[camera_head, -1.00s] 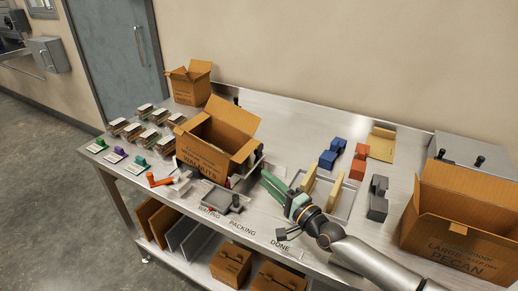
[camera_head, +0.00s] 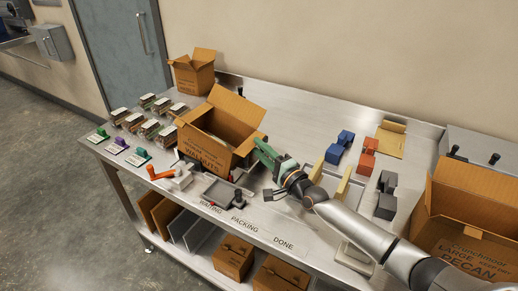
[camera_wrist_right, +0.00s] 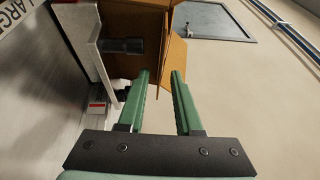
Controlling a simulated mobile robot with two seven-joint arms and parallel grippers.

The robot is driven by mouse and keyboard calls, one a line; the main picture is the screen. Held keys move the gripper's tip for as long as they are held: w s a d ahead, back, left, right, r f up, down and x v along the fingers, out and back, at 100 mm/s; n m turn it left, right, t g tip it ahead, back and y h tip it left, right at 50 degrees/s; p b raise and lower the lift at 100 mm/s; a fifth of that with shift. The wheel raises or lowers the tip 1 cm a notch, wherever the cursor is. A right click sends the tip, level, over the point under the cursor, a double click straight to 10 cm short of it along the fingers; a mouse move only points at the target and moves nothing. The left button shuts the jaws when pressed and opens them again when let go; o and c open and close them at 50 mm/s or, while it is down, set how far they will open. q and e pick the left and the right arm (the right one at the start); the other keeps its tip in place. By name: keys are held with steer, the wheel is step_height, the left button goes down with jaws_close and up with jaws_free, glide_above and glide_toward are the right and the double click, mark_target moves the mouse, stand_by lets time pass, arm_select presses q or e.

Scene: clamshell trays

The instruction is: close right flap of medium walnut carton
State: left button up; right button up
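The walnut carton (camera_head: 205,148) stands on the steel table with its top open, left of centre in the head view. Its far flap (camera_head: 238,105) stands up, and its right flap (camera_head: 249,143) leans outward by my right gripper. My right gripper (camera_head: 262,147) has green fingers and is just right of that flap. Whether a finger touches the flap I cannot tell. My left gripper is not in view.
A dark knob (camera_wrist_right: 120,46) juts beside the carton in the wrist view. A large pecan carton (camera_head: 465,248) stands open at the right. A smaller carton (camera_head: 193,76) is behind. Blue blocks (camera_head: 340,147), red blocks (camera_head: 368,156) and grey blocks (camera_head: 386,195) lie right of the gripper.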

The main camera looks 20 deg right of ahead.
steer(key=shift+w+a, duration=0.1)
steer(key=shift+w, duration=0.3)
jaws_close()
stand_by(1.3)
